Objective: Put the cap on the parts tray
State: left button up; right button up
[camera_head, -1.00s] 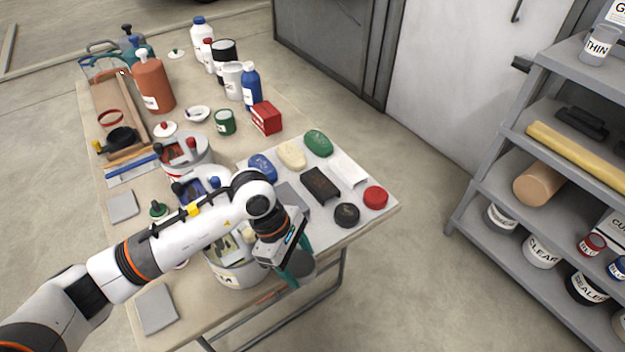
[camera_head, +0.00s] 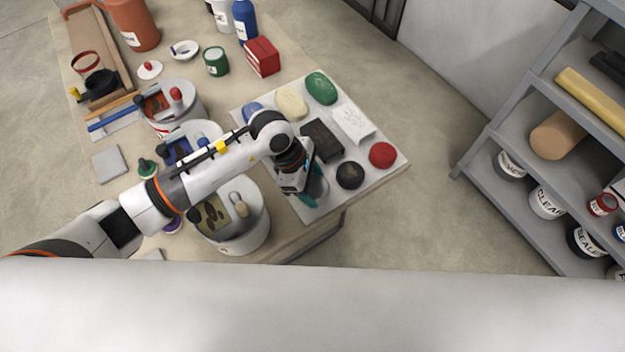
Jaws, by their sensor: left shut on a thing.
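The parts tray (camera_head: 369,173) is a flat pale board at the table's right corner, with several coloured blocks and round pieces on it. My left gripper (camera_head: 306,198) is over the tray's near edge, pointing down, with teal fingertips. My right gripper is not in view.
On the tray, a black round piece (camera_head: 350,175), a dark block (camera_head: 322,141) and a red round piece (camera_head: 382,155) lie near the gripper. A white tub (camera_head: 245,236) stands left of it. A grey shelf (camera_head: 520,190) stands right, across clear floor.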

aim_at(312, 192)
pick_arm(q)
jog(key=f, duration=0.4)
jog(key=shift+w, duration=0.25)
jog(key=shift+f, duration=0.25)
jog(key=o, duration=1)
jog(key=shift+r, duration=0.1)
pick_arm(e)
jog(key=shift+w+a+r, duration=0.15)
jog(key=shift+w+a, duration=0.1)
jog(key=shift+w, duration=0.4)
